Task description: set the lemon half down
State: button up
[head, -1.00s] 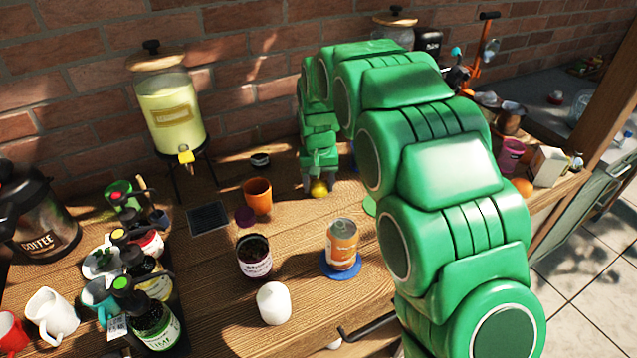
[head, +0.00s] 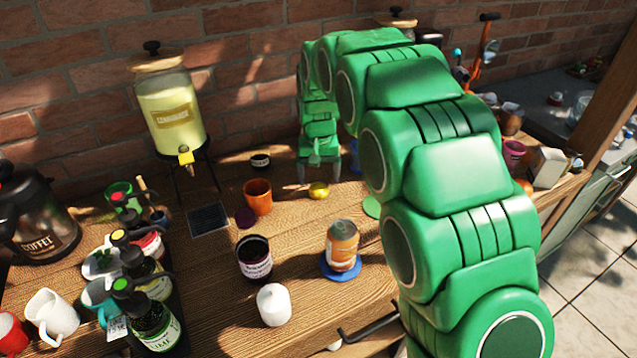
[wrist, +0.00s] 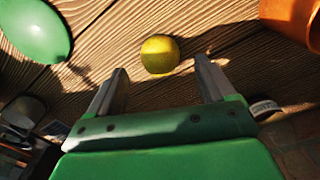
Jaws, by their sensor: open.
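The lemon half (head: 318,190) is a small yellow piece resting on the wooden table, to the right of the orange cup. In the wrist view the lemon half (wrist: 160,55) lies on the planks just beyond the fingertips, apart from both fingers. My gripper (head: 321,180) is open and empty behind the lemon half in the head view. In the wrist view my gripper (wrist: 161,80) shows its two fingers spread with bare table between them.
An orange cup (head: 257,197) stands left of the lemon half. A green disc (head: 372,207) lies to its right. A can (head: 342,246) on a blue coaster, a dark jar (head: 254,259) and a white object (head: 273,304) stand nearer the front. A drink dispenser (head: 172,115) stands at the back left.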

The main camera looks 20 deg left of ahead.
aim_at(319, 184)
notch_tip(319, 184, up, 9)
jog(key=shift+f, duration=0.15)
jog(key=shift+d, duration=0.1)
jog(key=s+d+r+m, duration=0.1)
jog(key=s+d+r, duration=0.1)
jog(key=s+d, duration=0.35)
jog(key=s+d+r+m, duration=0.1)
jog(key=s+d+r, duration=0.15)
jog(key=d, duration=0.65)
jog(key=s+d+r, duration=0.2)
jog(key=s+d, duration=0.2)
jog(key=d, duration=0.4)
jog(key=s+d+f+m, duration=0.1)
jog(key=s+d, duration=0.3)
jog(key=s, duration=0.5)
jog(key=s+d+f+g, duration=0.1)
jog(key=s+d+f, duration=0.1)
jog(key=s+d, duration=0.3)
jog(key=s+d+f+m, duration=0.1)
jog(key=s+d, duration=0.3)
jog(key=s, duration=0.9)
jog(key=shift+s+d+f+m+g, duration=0.25)
jog(key=shift+s+d+m+g, duration=0.05)
jog(key=shift+d+g, duration=0.1)
